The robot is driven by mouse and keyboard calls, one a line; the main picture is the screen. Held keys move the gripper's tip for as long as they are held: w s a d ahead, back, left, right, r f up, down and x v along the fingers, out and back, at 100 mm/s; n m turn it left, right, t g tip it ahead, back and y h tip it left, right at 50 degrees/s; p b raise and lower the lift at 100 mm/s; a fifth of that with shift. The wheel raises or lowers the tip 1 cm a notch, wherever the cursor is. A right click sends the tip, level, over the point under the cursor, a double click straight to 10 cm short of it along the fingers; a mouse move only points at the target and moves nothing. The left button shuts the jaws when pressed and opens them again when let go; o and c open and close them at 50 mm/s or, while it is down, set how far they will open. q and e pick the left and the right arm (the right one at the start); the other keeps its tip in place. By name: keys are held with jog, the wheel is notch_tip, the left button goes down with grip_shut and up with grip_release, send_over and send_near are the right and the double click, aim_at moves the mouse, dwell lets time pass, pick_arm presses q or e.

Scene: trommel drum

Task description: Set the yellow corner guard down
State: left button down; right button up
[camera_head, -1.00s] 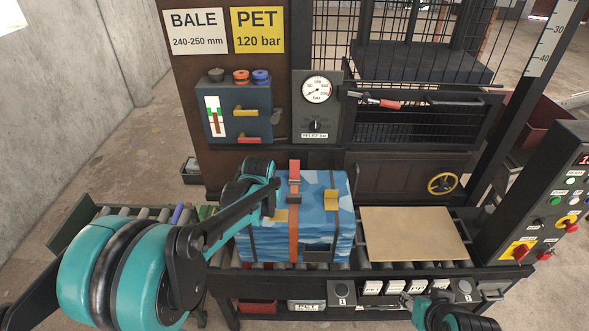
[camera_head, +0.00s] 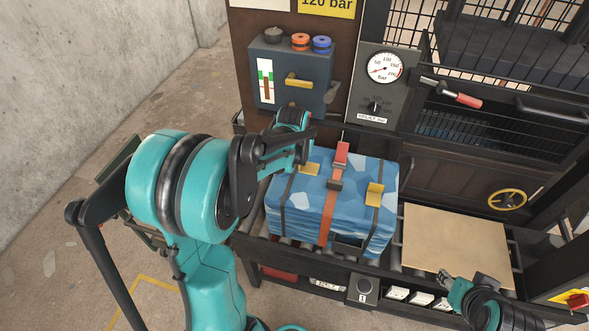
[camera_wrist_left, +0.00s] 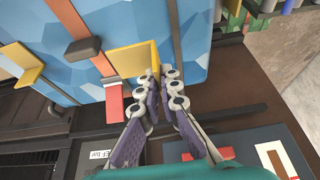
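The yellow corner guard (camera_head: 309,168) is at the upper left of the strapped blue bale (camera_head: 350,205), between a dark strap and the orange strap. In the left wrist view the guard (camera_wrist_left: 133,60) is against the bale, with its folded flange between my left fingertips (camera_wrist_left: 163,76). The fingers look closed on that flange. In the head view my left gripper (camera_head: 303,140) is just behind the guard, partly hidden by its arm. A second yellow guard (camera_head: 374,194) sits farther right on the bale. My right gripper (camera_head: 470,285) is near the tan board; its opening is unclear.
The orange strap (camera_head: 327,220) crosses the bale, with its loose red end close to my left fingers. The relief gauge box (camera_head: 383,80) and the blue-grey panel (camera_head: 290,75) stand behind. A tan board (camera_head: 455,240) lies on the conveyor to the right.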

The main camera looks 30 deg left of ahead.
pick_arm(q)
jog(key=a+f, duration=0.1)
jog(key=s+a+f, duration=0.2)
jog(key=a, duration=0.1)
notch_tip(320, 180, down, 4)
jog(key=shift+r+b, duration=0.2)
jog(key=shift+b, duration=0.45)
jog(key=shift+f, duration=0.25)
jog(key=shift+s, duration=0.1)
jog(key=shift+f, duration=0.1)
jog(key=c, duration=1.7)
grip_release()
